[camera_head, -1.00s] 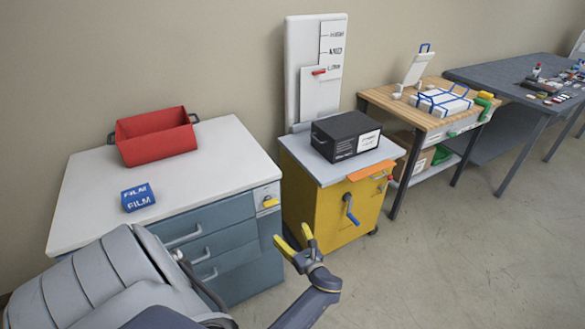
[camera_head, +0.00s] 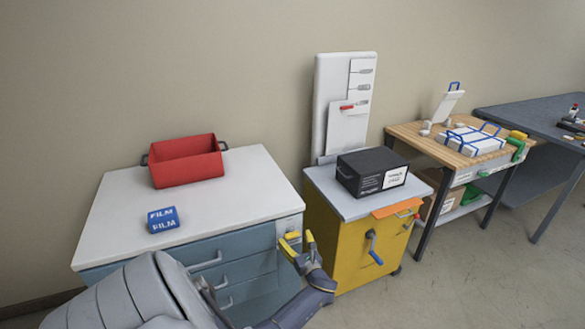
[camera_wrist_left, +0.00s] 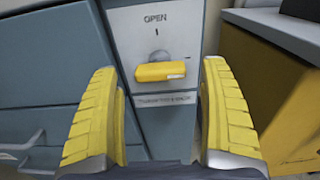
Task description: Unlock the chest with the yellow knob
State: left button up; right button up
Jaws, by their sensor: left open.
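The chest is a blue-grey drawer unit with a white top (camera_head: 115,215). On its front right panel is a yellow knob (camera_wrist_left: 160,72), a bar lying horizontally below the word OPEN and a short mark. The knob (camera_head: 292,235) also shows in the head view, just behind my fingertips. My left gripper (camera_head: 298,243) is open, with yellow padded fingers, in front of the panel. In the left wrist view the knob sits ahead, between the two spread fingers (camera_wrist_left: 160,115), with gaps on both sides and no contact visible. My right gripper is not in view.
A red bin (camera_head: 187,161) and a blue film box (camera_head: 162,219) stand on the chest. A yellow cabinet (camera_head: 335,240) with a blue-handled crank (camera_head: 373,249) stands close on the right, carrying a black box (camera_head: 372,172). A wooden bench (camera_head: 440,145) stands further right.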

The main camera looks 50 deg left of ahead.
aim_at(291, 234)
pick_arm(q)
jog(key=shift+x, duration=1.25)
jog(key=c, duration=1.4)
jog(key=shift+c, duration=0.2)
